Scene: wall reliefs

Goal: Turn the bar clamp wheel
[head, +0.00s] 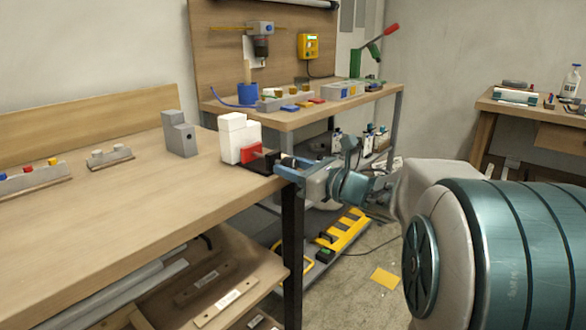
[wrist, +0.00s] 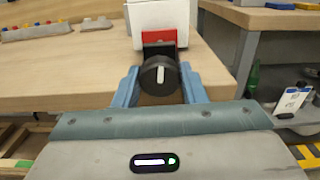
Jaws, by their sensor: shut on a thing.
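The bar clamp wheel is a black round knob (wrist: 159,76) with a white line mark standing nearly upright. It faces my wrist camera at the table's edge. Behind it are the clamp's red block (head: 251,153) and a white block (head: 238,139), which also shows in the wrist view (wrist: 160,18). My gripper (head: 284,167) reaches in from the right, level with the tabletop. In the wrist view its two blue fingers (wrist: 160,88) stand either side of the knob, shut on it. In the head view the fingers largely hide the knob.
The wooden workbench (head: 120,200) carries a grey stepped block (head: 179,135) left of the clamp. Small peg blocks (head: 110,156) lie further left. A second bench (head: 300,115) with tools stands behind. A yellow rack (head: 345,232) lies low beneath my arm. The bench's middle is clear.

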